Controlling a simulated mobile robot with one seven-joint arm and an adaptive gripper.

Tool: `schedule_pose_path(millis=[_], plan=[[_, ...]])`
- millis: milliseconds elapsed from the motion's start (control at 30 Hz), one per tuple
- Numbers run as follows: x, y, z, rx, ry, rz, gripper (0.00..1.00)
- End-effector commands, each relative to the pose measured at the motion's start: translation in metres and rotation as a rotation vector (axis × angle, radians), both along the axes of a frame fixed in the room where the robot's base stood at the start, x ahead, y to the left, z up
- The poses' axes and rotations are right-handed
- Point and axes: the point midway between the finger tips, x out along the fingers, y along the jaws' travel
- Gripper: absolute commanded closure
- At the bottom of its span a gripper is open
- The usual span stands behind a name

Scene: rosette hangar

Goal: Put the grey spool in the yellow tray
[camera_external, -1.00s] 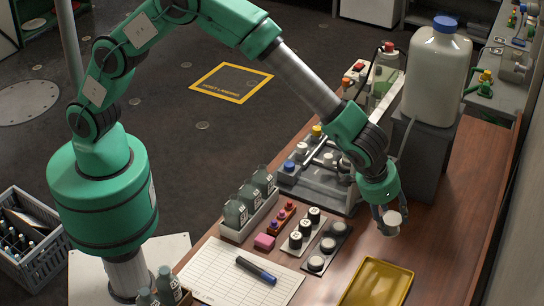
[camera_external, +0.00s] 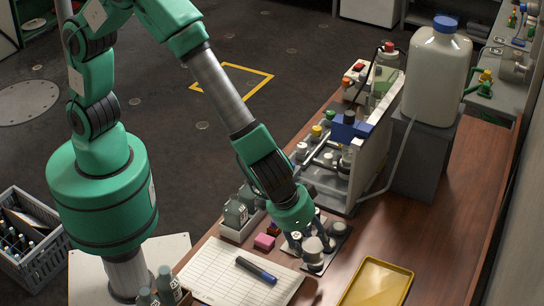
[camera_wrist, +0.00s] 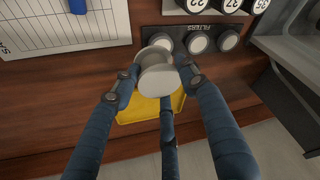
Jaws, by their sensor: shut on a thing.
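My gripper (camera_external: 312,241) is shut on the grey spool (camera_external: 312,246), a pale grey, flanged piece. In the wrist view the spool (camera_wrist: 157,74) sits between the blue fingertips (camera_wrist: 158,77), clear of the table. In the external view the gripper and spool are in front of the black filter rack and hide part of it. The yellow tray (camera_external: 375,285) lies on the table to the right of the gripper and looks empty. In the wrist view the yellow tray (camera_wrist: 178,104) shows behind the spool and fingers, partly hidden.
The filter rack (camera_wrist: 180,49) with white round filters is close to the spool. A pink block (camera_external: 264,242) and a sheet with a blue marker (camera_external: 256,269) lie to the left. A large white jug (camera_external: 436,75) stands behind. Bare table lies around the tray.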

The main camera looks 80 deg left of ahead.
Motion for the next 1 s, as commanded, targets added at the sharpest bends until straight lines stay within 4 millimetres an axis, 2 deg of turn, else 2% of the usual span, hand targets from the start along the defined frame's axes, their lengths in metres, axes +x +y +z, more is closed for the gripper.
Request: schedule_pose_path(millis=[167, 567, 767, 1000], plan=[[-0.004, 0.001, -0.001, 0.0, 0.001, -0.001, 0.83], [0.0, -0.003, -0.001, 0.0, 0.0, -0.001, 0.83], [0.014, -0.015, -0.004, 0.001, 0.0, 0.0, 0.83], [0.039, -0.037, -0.007, 0.0, 0.0, 0.0, 0.83]])
